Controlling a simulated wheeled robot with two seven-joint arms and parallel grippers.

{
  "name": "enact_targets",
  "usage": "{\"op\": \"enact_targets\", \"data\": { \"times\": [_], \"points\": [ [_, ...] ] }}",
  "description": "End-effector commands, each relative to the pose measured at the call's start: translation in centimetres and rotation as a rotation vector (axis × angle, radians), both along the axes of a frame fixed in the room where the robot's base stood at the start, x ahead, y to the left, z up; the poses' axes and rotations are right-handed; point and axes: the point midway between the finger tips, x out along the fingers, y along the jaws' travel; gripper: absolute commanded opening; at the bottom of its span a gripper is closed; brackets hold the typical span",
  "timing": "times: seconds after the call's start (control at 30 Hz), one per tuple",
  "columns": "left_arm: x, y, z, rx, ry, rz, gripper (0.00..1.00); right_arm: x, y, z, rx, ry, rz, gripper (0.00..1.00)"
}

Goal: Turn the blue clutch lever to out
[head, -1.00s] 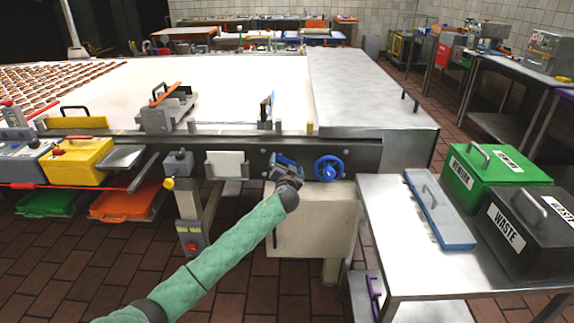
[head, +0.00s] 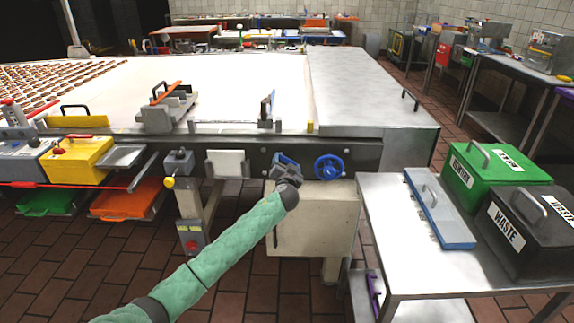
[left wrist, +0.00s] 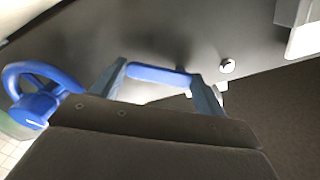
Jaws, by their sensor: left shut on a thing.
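The blue clutch lever (left wrist: 158,75) shows in the left wrist view as a blue bar lying between the two fingers of my left gripper (left wrist: 158,84). The gripper is shut on it. In the head view my left gripper (head: 284,160) is at the dark front rail of the machine, and its body hides the lever there. My green-sleeved left arm reaches up to it from the lower left. Any out marking is not readable. My right gripper is not in view.
A blue handwheel (head: 328,167) is close to the right of my gripper; it also shows in the left wrist view (left wrist: 34,108). A white plate (head: 225,163) is on the rail to the left. A beige cabinet (head: 318,222) stands below. A metal table (head: 400,240) is to the right.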

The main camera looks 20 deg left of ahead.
Motion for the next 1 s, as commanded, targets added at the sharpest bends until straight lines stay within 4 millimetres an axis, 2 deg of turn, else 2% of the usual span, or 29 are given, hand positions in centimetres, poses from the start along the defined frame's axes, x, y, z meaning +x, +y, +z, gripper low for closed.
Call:
{"op": "enact_targets", "data": {
  "times": [0.37,0.47,0.53,1.0],
  "points": [
    [-0.2,0.5,-0.5,0.248,0.071,0.0,0.33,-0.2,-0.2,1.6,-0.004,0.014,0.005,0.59],
    [-0.2,0.7,-0.6,0.338,0.098,0.0,0.33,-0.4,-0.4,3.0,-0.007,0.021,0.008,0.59],
    [-0.3,0.9,-0.7,0.402,0.117,0.0,0.33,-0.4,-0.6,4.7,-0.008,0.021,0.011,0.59],
    [-0.6,1.9,-1.1,0.791,0.228,-0.001,0.33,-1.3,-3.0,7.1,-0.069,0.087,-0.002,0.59]
  ]
}}
